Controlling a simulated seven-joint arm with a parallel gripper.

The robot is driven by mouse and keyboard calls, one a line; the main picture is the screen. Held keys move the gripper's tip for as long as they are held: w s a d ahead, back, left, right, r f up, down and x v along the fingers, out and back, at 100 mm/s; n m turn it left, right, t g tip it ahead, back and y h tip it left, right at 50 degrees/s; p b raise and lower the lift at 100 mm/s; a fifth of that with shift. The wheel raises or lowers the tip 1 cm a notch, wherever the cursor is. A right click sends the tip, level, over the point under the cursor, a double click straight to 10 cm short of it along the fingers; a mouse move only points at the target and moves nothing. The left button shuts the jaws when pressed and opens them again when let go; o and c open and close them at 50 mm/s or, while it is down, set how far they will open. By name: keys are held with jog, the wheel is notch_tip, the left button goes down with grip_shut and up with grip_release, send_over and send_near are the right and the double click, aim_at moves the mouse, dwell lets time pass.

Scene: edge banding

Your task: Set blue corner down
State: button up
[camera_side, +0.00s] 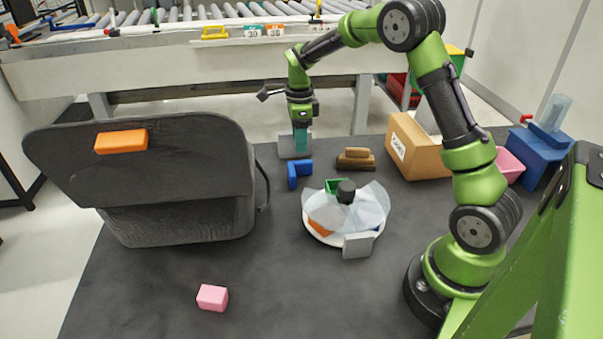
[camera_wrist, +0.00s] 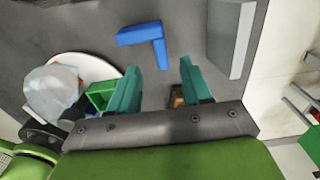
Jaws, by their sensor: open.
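The blue corner (camera_side: 293,176) is an L-shaped piece resting on the dark table, between the grey case and the round white dish. In the wrist view the blue corner (camera_wrist: 140,34) lies just beyond my fingertips, its two arms showing clearly. My gripper (camera_side: 301,150) points down at the far part of the table, behind the blue corner as seen from the side camera. In the wrist view my gripper (camera_wrist: 158,62) has its two teal fingers wide apart, with nothing between the tips. The blue corner is apart from the fingers.
A grey block (camera_wrist: 238,38) stands close to my gripper. The white dish (camera_side: 318,236) holds translucent film, a green piece and an orange piece. Brown pieces (camera_side: 356,160), a cardboard box (camera_side: 418,148), the grey case (camera_side: 185,210) and a pink block (camera_side: 212,298) surround it. The front table is mostly clear.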

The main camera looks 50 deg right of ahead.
jog(key=s+a+r+n+t, duration=0.1)
jog(key=s+a+r+n, duration=0.15)
jog(key=r, duration=0.35)
jog(key=s+a+r+n+t, duration=0.1)
jog(key=s+a+r+n, duration=0.15)
jog(key=r+n, duration=0.2)
jog(key=s+a+r+n+t+y, duration=0.1)
jog(key=s+a+r+n+t, duration=0.1)
jog(key=s+a+n, duration=0.3)
jog(key=s+a+r+n+t+y, duration=0.1)
jog(key=s+a+r+n+t, duration=0.1)
jog(key=s+a+n, duration=0.4)
jog(key=s+n+t, duration=0.1)
jog(key=s+n, duration=0.4)
jog(key=s, duration=0.1)
jog(key=shift+a+r, duration=0.15)
jog(key=shift+a, duration=0.05)
